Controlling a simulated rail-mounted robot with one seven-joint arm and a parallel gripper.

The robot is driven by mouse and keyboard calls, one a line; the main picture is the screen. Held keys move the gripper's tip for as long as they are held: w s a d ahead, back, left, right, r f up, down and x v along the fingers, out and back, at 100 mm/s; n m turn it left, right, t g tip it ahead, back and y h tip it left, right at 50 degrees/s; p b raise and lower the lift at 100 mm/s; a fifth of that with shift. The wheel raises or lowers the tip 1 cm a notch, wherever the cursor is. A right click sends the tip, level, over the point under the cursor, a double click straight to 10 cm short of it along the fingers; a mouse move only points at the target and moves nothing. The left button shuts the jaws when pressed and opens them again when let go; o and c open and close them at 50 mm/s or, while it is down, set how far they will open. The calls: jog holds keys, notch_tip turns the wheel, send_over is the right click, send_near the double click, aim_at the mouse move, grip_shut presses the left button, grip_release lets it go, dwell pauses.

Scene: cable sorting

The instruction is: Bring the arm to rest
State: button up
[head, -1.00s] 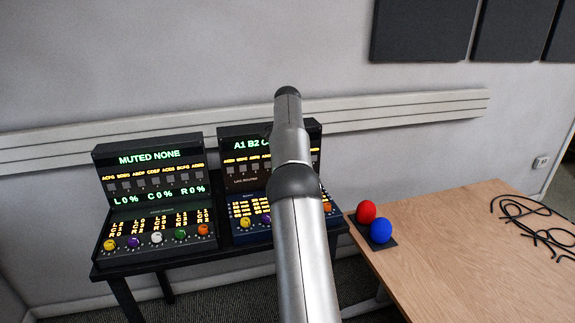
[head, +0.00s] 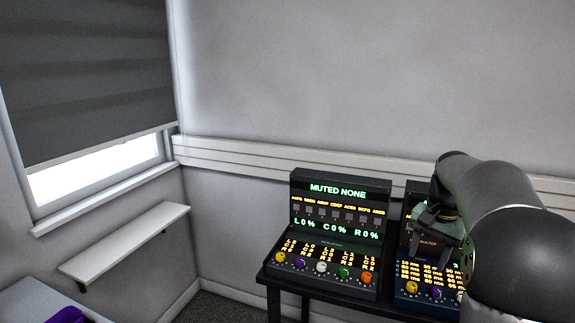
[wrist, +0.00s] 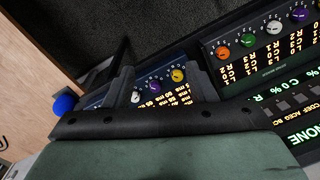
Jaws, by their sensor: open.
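My arm (head: 500,235) reaches in from the right of the head view. My gripper (head: 428,248) is in front of the right console (head: 425,285) and hides part of it. In the wrist view my gripper (wrist: 160,74) has its two dark fingers apart, with nothing between them but the console's knobs and readouts behind. I cannot tell how far the fingers are from the console.
The left console (head: 333,235) reads "MUTED NONE", with zero percent levels. Both consoles stand on a dark table (head: 345,303). A white shelf (head: 125,243) and a window are on the left. A blue ball (wrist: 65,103) lies by a wooden table (wrist: 30,95) in the wrist view.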

jog(key=s+a+f+n, duration=0.3)
jog(key=s+a, duration=0.3)
jog(key=s, duration=0.3)
jog(key=s+a+f+n, duration=0.3)
jog(key=s+a, duration=0.3)
jog(key=s, duration=0.3)
jog(key=s+a+f+n, duration=0.3)
jog(key=s+a, duration=0.3)
jog(key=s, duration=0.3)
jog(key=shift+f+h, duration=0.3)
jog(key=shift+f, duration=0.5)
jog(key=shift+w, duration=0.1)
